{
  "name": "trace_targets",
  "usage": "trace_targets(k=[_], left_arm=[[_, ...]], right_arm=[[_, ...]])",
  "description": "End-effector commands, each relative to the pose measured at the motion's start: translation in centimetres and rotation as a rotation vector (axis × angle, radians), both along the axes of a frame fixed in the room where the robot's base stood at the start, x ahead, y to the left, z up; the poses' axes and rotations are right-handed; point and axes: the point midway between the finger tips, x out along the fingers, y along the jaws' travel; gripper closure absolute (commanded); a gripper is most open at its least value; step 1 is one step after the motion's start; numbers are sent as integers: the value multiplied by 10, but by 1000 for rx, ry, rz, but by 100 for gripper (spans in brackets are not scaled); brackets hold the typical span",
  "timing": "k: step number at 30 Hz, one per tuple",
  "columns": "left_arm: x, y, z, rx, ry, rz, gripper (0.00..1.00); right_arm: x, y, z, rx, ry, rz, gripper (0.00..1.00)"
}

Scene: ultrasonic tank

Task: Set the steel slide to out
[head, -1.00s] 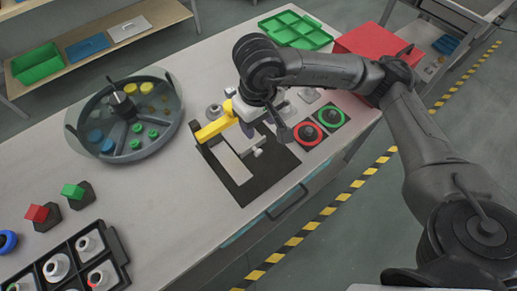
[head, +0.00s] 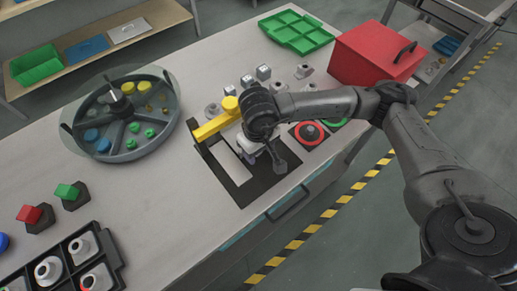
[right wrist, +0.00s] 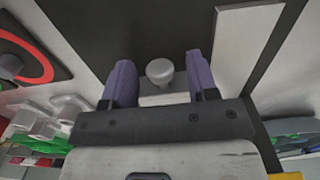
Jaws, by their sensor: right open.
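A black plate (head: 255,188) lies on the bench with a pale rectangular panel or opening (head: 227,160) in it. In the right wrist view, a round grey knob (right wrist: 160,70) stands against the black plate, with a short pale bar (right wrist: 165,99) beside it, which seems to be the steel slide. My right gripper (right wrist: 157,82) is open, its two purple fingers on either side of the knob with gaps to both. In the head view, my right wrist covers the knob and most of the right gripper (head: 250,151). My left gripper is not in view.
A yellow bar (head: 214,125) stands just beyond the plate, close to my right wrist. A red-ringed button (head: 309,133) lies to its right. A round divided tank (head: 125,115) is at left, a red box (head: 377,55) at back right.

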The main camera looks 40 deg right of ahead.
Motion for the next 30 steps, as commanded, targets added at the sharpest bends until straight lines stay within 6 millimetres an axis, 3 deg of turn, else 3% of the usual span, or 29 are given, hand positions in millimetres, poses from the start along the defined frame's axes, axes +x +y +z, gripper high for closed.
trace_targets(k=[9,25,30], left_arm=[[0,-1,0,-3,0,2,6],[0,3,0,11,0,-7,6],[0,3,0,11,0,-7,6]], right_arm=[[0,0,-1,0,1,0,48],[0,0,-1,0,1,0,98],[0,0,-1,0,1,0,100]])
